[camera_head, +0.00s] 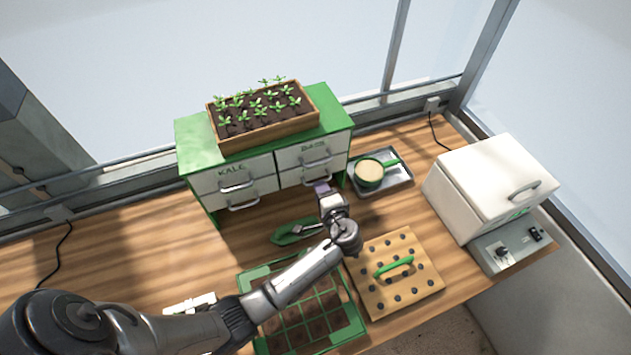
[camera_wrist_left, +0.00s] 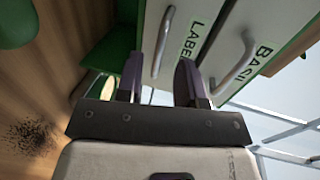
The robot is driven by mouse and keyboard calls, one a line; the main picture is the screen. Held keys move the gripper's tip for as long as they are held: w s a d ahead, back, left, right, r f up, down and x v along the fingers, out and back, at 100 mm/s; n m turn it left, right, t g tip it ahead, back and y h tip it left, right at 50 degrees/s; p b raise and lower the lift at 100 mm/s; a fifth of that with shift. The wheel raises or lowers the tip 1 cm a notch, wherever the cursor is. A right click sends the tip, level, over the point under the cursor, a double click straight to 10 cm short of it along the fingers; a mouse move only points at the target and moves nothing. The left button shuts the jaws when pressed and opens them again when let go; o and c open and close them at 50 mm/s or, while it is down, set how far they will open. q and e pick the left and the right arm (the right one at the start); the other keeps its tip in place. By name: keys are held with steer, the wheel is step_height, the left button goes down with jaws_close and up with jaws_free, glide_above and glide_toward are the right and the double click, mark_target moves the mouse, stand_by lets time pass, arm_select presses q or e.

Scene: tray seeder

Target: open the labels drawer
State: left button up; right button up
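The green cabinet (camera_head: 190,148) stands at the back of the bench with white drawers in two rows. The labels drawer (camera_head: 290,179) is the lower right one, under the basil drawer (camera_head: 297,157); it looks shut. In the left wrist view the labels drawer (camera_wrist_left: 213,48) shows its name and its metal bar handle (camera_wrist_left: 161,45). My left gripper (camera_head: 322,187) is at the front of this drawer. In the wrist view my left gripper (camera_wrist_left: 160,70) has its fingers apart, with the handle appearing between them; contact cannot be told. My right gripper is out of view.
A seedling box (camera_head: 232,143) sits on the cabinet. A green trowel (camera_head: 290,238), a pegged board (camera_head: 425,285) and a celled tray (camera_head: 355,327) lie in front. A white machine (camera_head: 480,185) is at right.

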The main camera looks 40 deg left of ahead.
arm_select(q)
steer(key=shift+x, duration=2.3)
steer(key=shift+c, duration=0.4)
jaws_close()
